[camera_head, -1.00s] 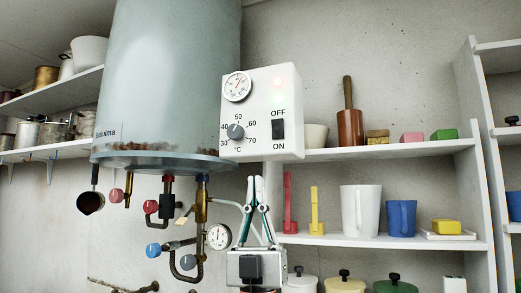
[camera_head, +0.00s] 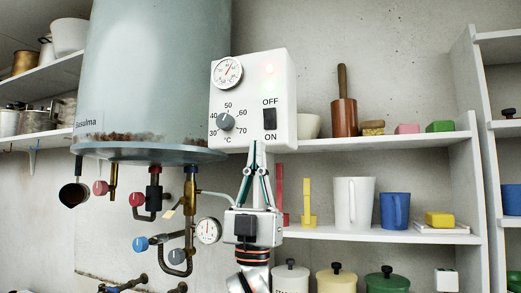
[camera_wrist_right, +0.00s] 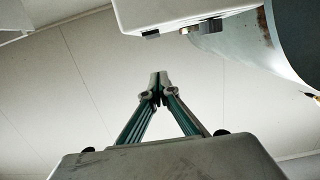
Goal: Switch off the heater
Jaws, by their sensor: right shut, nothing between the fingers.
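The heater (camera_head: 155,70) is a large pale blue-grey tank with a rusty lower edge, at the upper left of the head view. Its white control box (camera_head: 285,90) carries a thermometer dial, a temperature knob (camera_head: 225,122) and a black rocker switch (camera_head: 269,118) between the words OFF and ON. In the wrist view the gripper (camera_wrist_right: 159,80) is below the box (camera_wrist_right: 180,14). My left gripper is not in view.
Pipes, valves and a pressure gauge (camera_head: 208,230) hang under the tank, left of my right gripper. A shelf (camera_head: 400,234) with a white pitcher (camera_head: 355,203) and a blue mug (camera_head: 395,210) stands to the right. Lidded pots (camera_head: 387,282) sit below it.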

